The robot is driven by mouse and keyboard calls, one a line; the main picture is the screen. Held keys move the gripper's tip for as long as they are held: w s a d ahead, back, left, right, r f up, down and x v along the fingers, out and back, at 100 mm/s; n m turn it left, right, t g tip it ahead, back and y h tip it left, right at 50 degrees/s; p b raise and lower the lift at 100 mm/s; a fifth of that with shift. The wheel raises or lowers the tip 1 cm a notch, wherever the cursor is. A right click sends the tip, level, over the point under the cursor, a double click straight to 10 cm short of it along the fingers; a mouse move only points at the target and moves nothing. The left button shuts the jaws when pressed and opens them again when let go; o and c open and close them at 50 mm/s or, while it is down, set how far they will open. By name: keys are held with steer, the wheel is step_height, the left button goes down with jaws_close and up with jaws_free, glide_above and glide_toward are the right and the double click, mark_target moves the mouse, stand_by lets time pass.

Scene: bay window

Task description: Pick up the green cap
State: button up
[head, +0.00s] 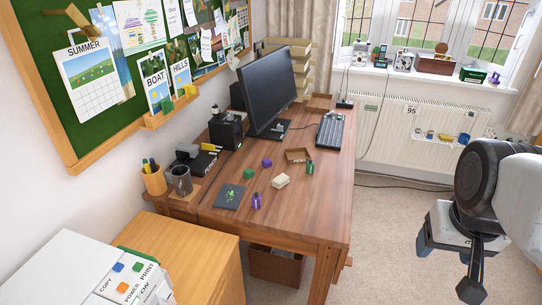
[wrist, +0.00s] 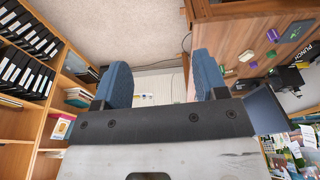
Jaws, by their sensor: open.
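Two small green things stand on the wooden desk (head: 215,214) in the head view. One is a low green piece (head: 248,174) near the dark mat; the other is a taller green, bottle-like thing (head: 310,167) beside a small brown tray. I cannot tell for sure which is the green cap. The wrist view also shows the low green piece (wrist: 271,53) and the taller one (wrist: 228,71), both small. My gripper (head: 447,266) is at the right of the head view, away from the desk. In the wrist view its two blue fingers (wrist: 162,80) are apart with nothing between them.
Near the green things are a purple block (head: 267,162), a purple bottle-like thing (head: 257,200), a cream block (head: 281,181) and a brown tray (head: 297,155). A monitor (head: 271,87) and keyboard (head: 330,131) stand behind. Carpet (head: 383,230) is clear between desk and gripper.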

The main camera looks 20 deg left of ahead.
steer(key=w+a+n, duration=0.2)
steer(key=w+a, duration=0.3)
steer(key=w, duration=0.4)
steer(key=w+a+r+n+g, duration=0.15)
steer(key=w+a, duration=0.35)
steer(key=w, duration=0.5)
steer(key=w+a+n, duration=0.2)
steer(key=w+a, duration=0.2)
steer(key=w, duration=0.5)
steer(key=n+g, duration=0.1)
steer(key=n, duration=0.7)
glide_above(249, 170)
steer(key=f, duration=2.9)
steer(key=shift+s+d+f, duration=0.2)
steer(key=shift+s+f, duration=0.05)
steer(key=shift+a+f, duration=0.2)
steer(key=shift+f, duration=0.1)
steer(key=shift+f, duration=1.2)
